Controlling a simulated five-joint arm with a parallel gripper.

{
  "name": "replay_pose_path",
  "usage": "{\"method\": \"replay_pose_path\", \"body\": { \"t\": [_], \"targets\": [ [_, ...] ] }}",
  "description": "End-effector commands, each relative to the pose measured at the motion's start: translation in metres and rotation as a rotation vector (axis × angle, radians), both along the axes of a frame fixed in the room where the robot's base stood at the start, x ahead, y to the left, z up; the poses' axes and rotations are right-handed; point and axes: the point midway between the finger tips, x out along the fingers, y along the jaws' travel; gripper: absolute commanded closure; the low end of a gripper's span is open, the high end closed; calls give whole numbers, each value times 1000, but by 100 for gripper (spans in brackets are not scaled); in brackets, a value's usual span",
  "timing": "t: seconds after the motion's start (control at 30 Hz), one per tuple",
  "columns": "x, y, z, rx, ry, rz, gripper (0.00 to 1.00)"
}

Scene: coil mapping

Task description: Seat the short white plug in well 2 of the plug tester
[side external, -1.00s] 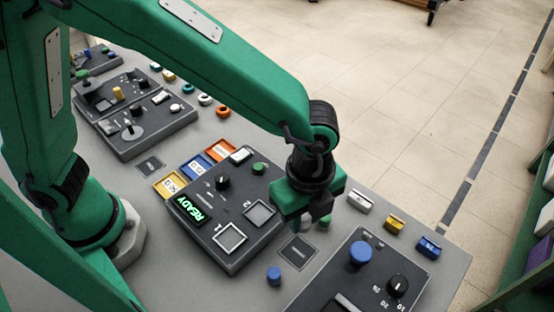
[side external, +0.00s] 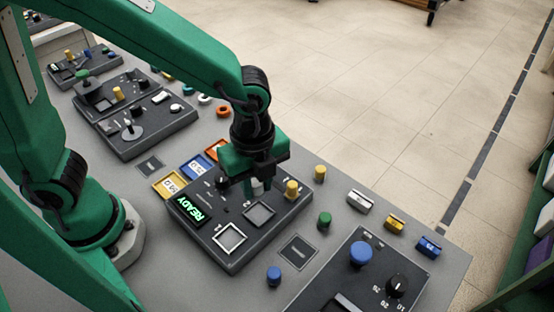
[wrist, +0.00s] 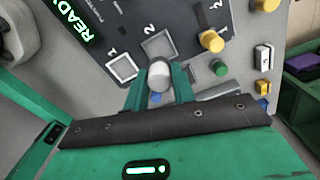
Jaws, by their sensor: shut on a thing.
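The short white plug (side external: 257,187) is between the fingers of my gripper (side external: 257,190), which is shut on it. The wrist view shows its pale rounded top (wrist: 160,68) between two green fingers. The dark plug tester (side external: 226,262) has a lit READY display (side external: 192,210). Its well 2 (side external: 259,213) is a light-framed square and looks empty. The plug is near well 2, behind it in the side view and appearing above the panel. Its lower end is not clear. Well 1 (side external: 229,237) is a similar empty square.
A blue plug (side external: 273,276) stands in front of the tester. Another panel with a blue knob (side external: 360,253) lies at right. Coloured trays (side external: 168,186) line the tester's far-left side.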

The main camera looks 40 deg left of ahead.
Motion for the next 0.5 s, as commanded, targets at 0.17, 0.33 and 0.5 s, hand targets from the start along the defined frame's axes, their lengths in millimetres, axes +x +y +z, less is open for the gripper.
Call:
{"method": "replay_pose_path", "body": {
  "t": [0.17,0.33,0.5],
  "targets": [
    [0,0,-1,0,0,0,97],
    [0,0,-5,0,0,0,97],
    [0,0,-13,1,2,1,97]
  ]
}}
